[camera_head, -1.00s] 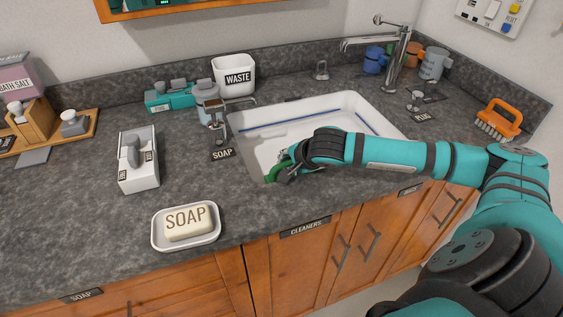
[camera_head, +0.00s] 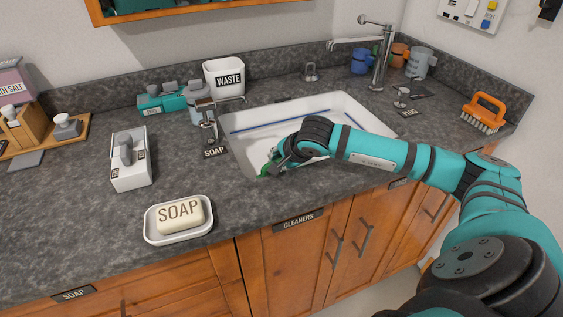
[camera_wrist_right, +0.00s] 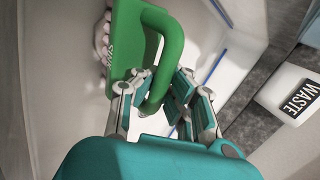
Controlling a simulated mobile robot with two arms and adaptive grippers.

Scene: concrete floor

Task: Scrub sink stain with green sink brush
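The green sink brush (camera_head: 264,171) is in the near left part of the white sink (camera_head: 240,150), mostly hidden behind my right gripper (camera_head: 277,161). In the right wrist view the brush (camera_wrist_right: 124,50) has a green block, a looped handle and pale bristles on its left side. My right gripper (camera_wrist_right: 160,84) is shut on the handle, with a finger on each side. The bristles are close to the pale sink surface; I cannot tell if they touch it. No stain stands out clearly. My left gripper is not in view.
A soap dish (camera_head: 150,231) with a soap bar (camera_head: 180,214) is on the counter at the front left. A soap dispenser (camera_head: 207,125), waste bin (camera_head: 222,75), tall faucet (camera_head: 382,58) and orange brush (camera_head: 485,110) stand around the sink. Blue lines run inside the sink.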

